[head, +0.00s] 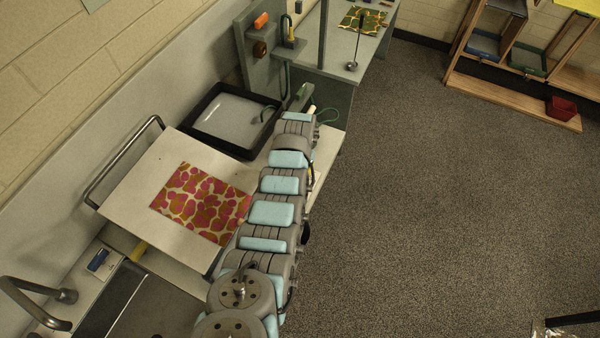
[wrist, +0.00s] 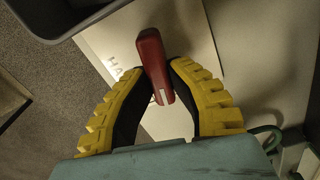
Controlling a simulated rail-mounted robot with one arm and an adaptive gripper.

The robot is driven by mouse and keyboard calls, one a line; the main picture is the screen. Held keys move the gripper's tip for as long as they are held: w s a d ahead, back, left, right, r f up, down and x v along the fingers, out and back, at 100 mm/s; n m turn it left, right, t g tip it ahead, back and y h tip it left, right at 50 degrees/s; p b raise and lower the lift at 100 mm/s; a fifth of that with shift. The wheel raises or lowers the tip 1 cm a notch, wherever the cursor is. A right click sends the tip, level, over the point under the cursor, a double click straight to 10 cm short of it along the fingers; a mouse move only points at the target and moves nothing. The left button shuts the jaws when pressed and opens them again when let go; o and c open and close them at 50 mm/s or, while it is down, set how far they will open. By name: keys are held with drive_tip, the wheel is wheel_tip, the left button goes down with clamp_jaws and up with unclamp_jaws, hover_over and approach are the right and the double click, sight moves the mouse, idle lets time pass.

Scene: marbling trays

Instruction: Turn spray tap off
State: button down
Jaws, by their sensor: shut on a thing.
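In the wrist view my gripper (wrist: 157,68) has its two yellow-and-black fingers closed around a long red handle-like piece (wrist: 150,45). The red piece stands out past the fingertips and also reaches back between the fingers. I cannot tell whether it is fixed to something or loose. In the head view my arm reaches to the grey station at the back, and its own links hide the gripper and the red piece. A grey upright panel there carries an orange piece (head: 261,20) and a brown round knob (head: 259,48). I cannot tell which part is the spray tap.
A black tray (head: 192,128) with a pale content stands left of my arm's end. A white board bears a pink-patterned sheet (head: 200,203). In the wrist view a pale surface with dark letters (wrist: 115,68) lies below. The carpet at right is mostly clear.

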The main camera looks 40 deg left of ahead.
drive_tip(key=shift+f+n+b, duration=0.1)
drive_tip(key=shift+n+b, duration=0.25)
drive_tip(key=shift+n, duration=0.65)
drive_tip(key=c, duration=1)
unclamp_jaws()
drive_tip(key=shift+o, duration=0.2)
drive_tip(key=shift+a, duration=0.1)
drive_tip(key=shift+r, duration=0.2)
wheel_tip(320, 180, up, 12)
drive_tip(key=shift+f, duration=0.15)
